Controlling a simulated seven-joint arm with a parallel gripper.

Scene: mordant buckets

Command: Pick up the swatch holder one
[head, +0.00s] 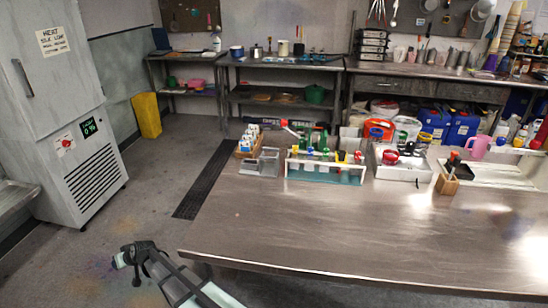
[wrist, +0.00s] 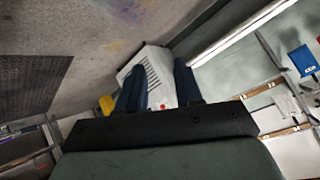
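No object is clearly marked as the swatch holder, and I cannot tell for certain which it is. A small grey, see-through rack (head: 261,163) stands at the left end of the steel table. A small tan holder (head: 447,184) with dark-handled tools upright in it stands further right on the same table. My gripper (head: 128,268) is at the lower left in the head view, left of the table and away from both. In the wrist view, its two blue fingers (wrist: 159,68) are apart with nothing between them.
The steel table (head: 340,225) is bare in front. Along its back stand a white rack of bottles (head: 325,174), a white tray (head: 402,170), a pink jug (head: 478,147) and a cardboard box of small bottles (head: 247,145). A tall grey cabinet (head: 70,110) stands at left.

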